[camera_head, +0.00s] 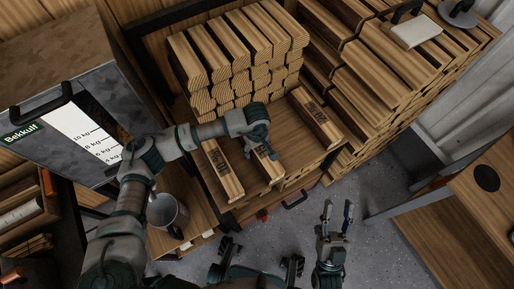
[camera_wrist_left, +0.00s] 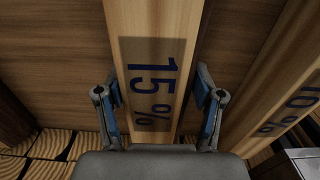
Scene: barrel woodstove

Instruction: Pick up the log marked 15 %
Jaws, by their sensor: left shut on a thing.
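The log marked 15 % (camera_wrist_left: 150,85) stands out in the left wrist view, its blue marking facing the camera between my left fingers. My left gripper (camera_wrist_left: 160,105) is shut on this log, one finger on each side. In the head view, my left gripper (camera_head: 262,140) is over the middle log (camera_head: 267,170) on the wooden shelf and hides part of it. My right gripper (camera_head: 337,208) is open and empty above the floor, right of the shelf.
A log marked 10 % (camera_wrist_left: 290,110) stands beside it in the left wrist view. Two other marked logs, left (camera_head: 223,172) and right (camera_head: 316,118), lie on the shelf (camera_head: 290,135). Stacked firewood (camera_head: 240,50) rises behind.

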